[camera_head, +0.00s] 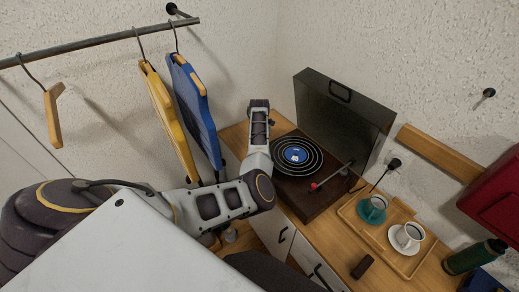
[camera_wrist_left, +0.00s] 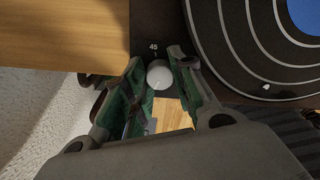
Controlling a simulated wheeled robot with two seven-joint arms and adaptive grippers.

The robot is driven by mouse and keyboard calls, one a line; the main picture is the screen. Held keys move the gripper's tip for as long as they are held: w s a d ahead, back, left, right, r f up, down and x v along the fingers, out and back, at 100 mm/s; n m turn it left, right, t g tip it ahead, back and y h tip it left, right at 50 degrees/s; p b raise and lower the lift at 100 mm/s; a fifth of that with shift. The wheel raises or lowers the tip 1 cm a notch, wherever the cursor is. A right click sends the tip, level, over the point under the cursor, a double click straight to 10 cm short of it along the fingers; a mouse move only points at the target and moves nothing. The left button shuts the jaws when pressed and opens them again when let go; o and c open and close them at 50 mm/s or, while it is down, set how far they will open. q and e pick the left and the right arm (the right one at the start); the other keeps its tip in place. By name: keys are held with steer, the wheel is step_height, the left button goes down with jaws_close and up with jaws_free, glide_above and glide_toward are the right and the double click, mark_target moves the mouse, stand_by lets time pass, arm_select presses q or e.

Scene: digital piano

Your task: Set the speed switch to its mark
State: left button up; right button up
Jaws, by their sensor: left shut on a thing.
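The turntable (camera_head: 318,203) stands on the wooden cabinet with its lid up and a black record (camera_head: 297,156) with a blue label on it. In the left wrist view, the speed switch (camera_wrist_left: 160,76) is a pale round knob at the edge of the dark deck. A white "45" mark (camera_wrist_left: 154,47) with a small tick is just beyond it. My left gripper (camera_wrist_left: 157,60) is shut on the knob, one green-lined finger on each side. In the head view my left arm reaches the turntable's left side; the fingers and switch cannot be made out there. My right gripper is not in view.
A tray (camera_head: 353,219) with a teal cup (camera_head: 372,208) and a white cup (camera_head: 408,236) stands right of the turntable. A green bottle (camera_head: 474,257) is farther right. Yellow (camera_head: 168,120) and blue (camera_head: 195,110) hanging items are close to my left arm.

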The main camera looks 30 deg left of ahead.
arm_select(q)
steer(key=shift+r, duration=0.15)
steer(key=o, duration=0.8)
steer(key=shift+c, duration=0.2)
step_height(320, 180, up, 12)
stand_by(0.5)
stand_by(0.6)
